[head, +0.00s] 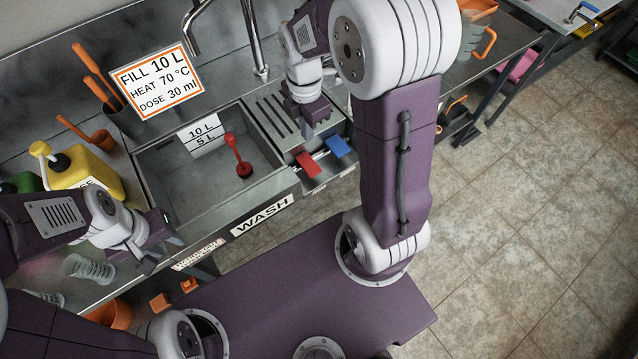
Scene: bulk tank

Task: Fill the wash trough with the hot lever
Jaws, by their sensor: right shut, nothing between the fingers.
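The wash trough (172,186) is a steel basin behind the WASH label (262,216). No water is visible in it. A white level plate marked 10 L and 5 L (202,134) stands at its back wall. A red lever (308,164) and a blue lever (339,146) sit side by side to the right of the trough; red looks like the hot one. My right gripper (317,118) is shut and empty, pointing down above and behind the levers, apparently apart from them. My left gripper (168,241) is at the trough's front left; its fingers are unclear.
A red long-handled piece (240,160) stands in the trough. A tap (256,45) rises behind it. A sign (157,80) reads FILL 10 L, HEAT 70 °C, DOSE 30 ml. A yellow jug (88,172) and clear cups (88,268) stand left.

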